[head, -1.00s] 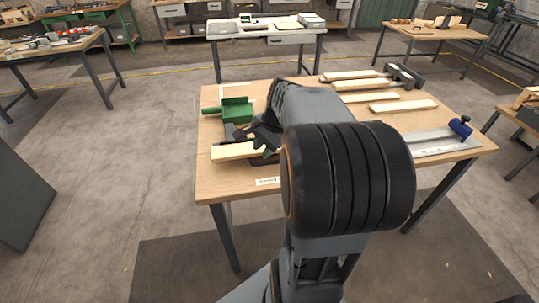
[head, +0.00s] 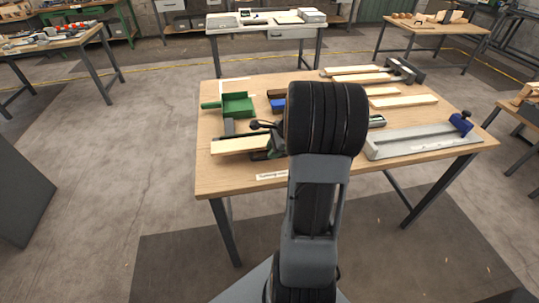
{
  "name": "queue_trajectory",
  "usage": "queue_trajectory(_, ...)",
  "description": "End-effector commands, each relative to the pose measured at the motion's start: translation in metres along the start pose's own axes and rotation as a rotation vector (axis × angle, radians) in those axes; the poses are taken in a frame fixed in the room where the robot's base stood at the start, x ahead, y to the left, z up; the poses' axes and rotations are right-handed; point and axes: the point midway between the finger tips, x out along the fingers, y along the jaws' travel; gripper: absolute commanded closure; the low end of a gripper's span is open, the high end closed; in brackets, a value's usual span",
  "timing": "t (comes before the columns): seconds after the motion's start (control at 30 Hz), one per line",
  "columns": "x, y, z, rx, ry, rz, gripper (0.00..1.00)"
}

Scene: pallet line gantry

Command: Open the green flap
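My arm (head: 325,118) stands upright in front of the workbench and hides its middle. My gripper is hidden behind it. No part is plainly a green flap. A green, open-topped, pan-like piece (head: 238,103) with a handle to the left lies at the bench's back left. A smaller dark green part (head: 276,143) sits by a black-knobbed lever (head: 262,124), at the right end of a pale wooden strip (head: 238,146). My arm partly covers the area right beside it. I cannot tell which green piece is the flap, or whether it is open.
The wooden workbench (head: 220,181) carries a blue item (head: 278,104), a long grey metal fixture with a blue knob (head: 425,139), and several pale wood strips (head: 404,101) at the back right. Other benches stand farther off.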

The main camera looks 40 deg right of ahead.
Motion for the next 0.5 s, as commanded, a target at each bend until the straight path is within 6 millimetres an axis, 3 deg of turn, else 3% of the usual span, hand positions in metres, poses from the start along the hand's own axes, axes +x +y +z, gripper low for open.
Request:
queue_trajectory(0.2,0.022,0.000,0.000,-0.001,0.000,0.000,0.73)
queue_trajectory(0.5,0.029,0.000,0.000,-0.001,0.001,-0.001,0.73)
